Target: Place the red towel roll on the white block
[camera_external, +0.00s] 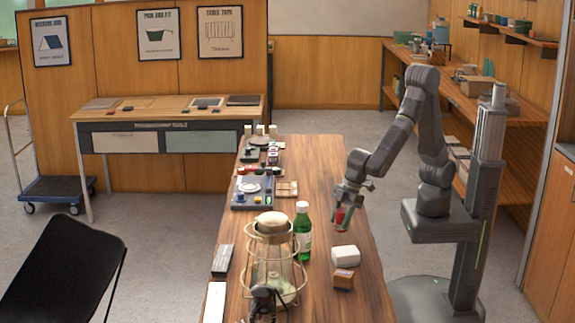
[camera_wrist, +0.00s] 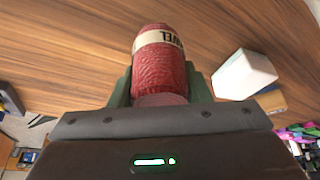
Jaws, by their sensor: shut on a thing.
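The red towel roll (camera_wrist: 160,75) has a pale paper band with dark letters. My gripper (camera_external: 342,212) is shut on the roll, which also shows in the external view (camera_external: 341,220) as a small red shape under the fingers. In the wrist view my gripper's fingers (camera_wrist: 158,90) stand on either side of the roll. The white block (camera_external: 345,256) lies on the wooden table, nearer the external camera than the gripper. It also shows to the right of the roll in the wrist view (camera_wrist: 243,74), apart from it. Its top looks bare.
A green bottle (camera_external: 303,232) and a wire-caged lantern (camera_external: 273,262) stand left of the white block. An orange-brown box (camera_external: 344,279) lies just beside the block, towards the external camera. A tray of small items (camera_external: 253,190) is farther back. The wooden table (camera_external: 318,165) is clear at the far right.

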